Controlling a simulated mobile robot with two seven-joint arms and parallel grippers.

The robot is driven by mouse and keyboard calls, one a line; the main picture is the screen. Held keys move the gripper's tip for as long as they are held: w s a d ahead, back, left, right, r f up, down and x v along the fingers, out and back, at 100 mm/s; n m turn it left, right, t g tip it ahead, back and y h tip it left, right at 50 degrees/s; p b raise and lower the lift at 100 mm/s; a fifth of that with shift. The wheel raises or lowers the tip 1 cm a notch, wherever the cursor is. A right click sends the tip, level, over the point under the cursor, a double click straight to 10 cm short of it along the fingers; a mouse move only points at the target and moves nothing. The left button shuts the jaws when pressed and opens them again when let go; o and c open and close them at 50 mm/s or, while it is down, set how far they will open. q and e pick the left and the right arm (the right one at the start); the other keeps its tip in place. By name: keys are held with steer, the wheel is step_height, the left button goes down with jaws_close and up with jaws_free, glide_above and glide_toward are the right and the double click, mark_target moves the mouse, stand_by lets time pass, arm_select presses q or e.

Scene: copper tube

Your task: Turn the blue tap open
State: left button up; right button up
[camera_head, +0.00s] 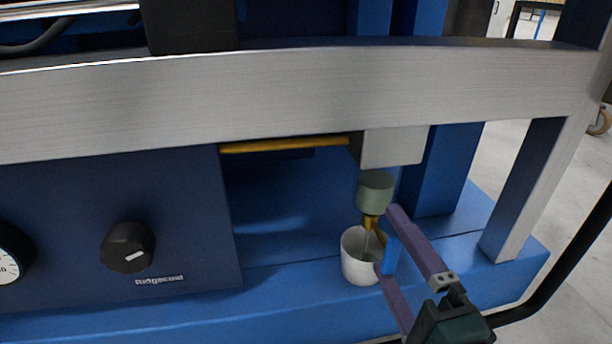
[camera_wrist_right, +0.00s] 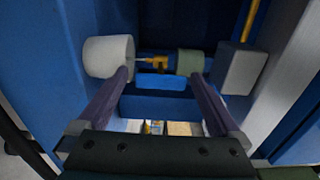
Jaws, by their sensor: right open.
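The brass tap (camera_head: 370,223) hangs below a grey-green cylinder (camera_head: 375,192) and above a white cup (camera_head: 358,268). Its blue handle (camera_head: 391,254) slants down on the right side. My right gripper (camera_head: 387,240) reaches in from the lower right with its purple fingers open, one above and one below the handle. In the right wrist view, the brass tap (camera_wrist_right: 154,63) lies just beyond the fingertips, between the cup (camera_wrist_right: 108,56) and the cylinder (camera_wrist_right: 190,62). I cannot tell whether a finger touches the handle. A thin pale line shows between tap and cup. My left gripper is out of view.
A metal beam (camera_head: 300,95) crosses above the tap, with a grey block (camera_head: 393,147) and a yellow copper-like tube (camera_head: 285,145) under it. A dark blue panel with a black knob (camera_head: 128,247) stands at the left. A metal post (camera_head: 528,190) stands to the right.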

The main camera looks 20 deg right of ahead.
steer(key=p+v, duration=0.2)
steer(key=v, duration=0.8)
steer(key=shift+p, duration=0.3)
steer(key=shift+d, duration=0.1)
